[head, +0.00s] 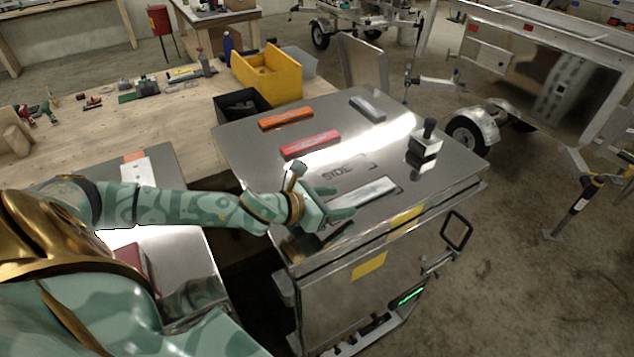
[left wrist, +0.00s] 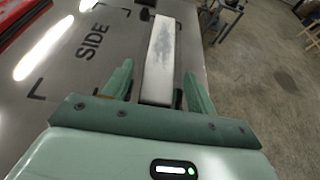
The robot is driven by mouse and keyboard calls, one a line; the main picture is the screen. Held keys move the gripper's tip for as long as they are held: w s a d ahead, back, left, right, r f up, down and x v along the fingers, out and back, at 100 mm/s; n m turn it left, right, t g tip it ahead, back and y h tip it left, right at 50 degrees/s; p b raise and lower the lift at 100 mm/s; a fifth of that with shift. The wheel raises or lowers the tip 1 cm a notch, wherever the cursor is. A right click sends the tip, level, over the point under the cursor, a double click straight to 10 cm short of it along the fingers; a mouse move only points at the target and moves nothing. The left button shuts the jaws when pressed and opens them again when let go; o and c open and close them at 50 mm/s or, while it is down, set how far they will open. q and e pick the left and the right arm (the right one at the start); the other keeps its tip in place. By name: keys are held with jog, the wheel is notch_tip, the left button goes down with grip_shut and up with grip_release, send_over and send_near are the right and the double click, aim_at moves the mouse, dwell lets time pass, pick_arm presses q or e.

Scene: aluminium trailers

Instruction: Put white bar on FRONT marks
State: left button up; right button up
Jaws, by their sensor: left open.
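The white bar (head: 370,190) lies flat near the front edge of a metal worktop (head: 240,150). It also shows in the left wrist view (left wrist: 160,55), with its near end between the fingers. My left gripper (head: 342,205) is open over the bar's near left end; the left wrist view (left wrist: 158,88) shows a finger on either side. I cannot tell whether a finger touches the bar. The printed word SIDE (head: 337,173) with corner marks is just behind the bar, and also shows in the left wrist view (left wrist: 92,42). No FRONT lettering is readable. My right gripper is not in view.
On the worktop are an orange bar (head: 285,117), a red bar (head: 310,144), a grey bar (head: 368,108) and a black-and-silver upright block (head: 424,147). A yellow bin (head: 268,75) and black bin (head: 241,104) stand behind. Concrete floor lies to the right.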

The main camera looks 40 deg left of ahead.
pick_arm(q)
jog(key=b+v, duration=0.1)
jog(key=v, duration=0.4)
jog(key=shift+s+a+f, duration=0.1)
jog(key=shift+s+f, duration=0.05)
jog(key=shift+s, duration=0.1)
jog(key=v, duration=0.2)
jog(key=p+v, duration=0.1)
jog(key=v, duration=0.1)
jog(key=shift+r, duration=0.3)
jog(key=shift+p+v, duration=0.55)
jog(key=shift+v, duration=0.3)
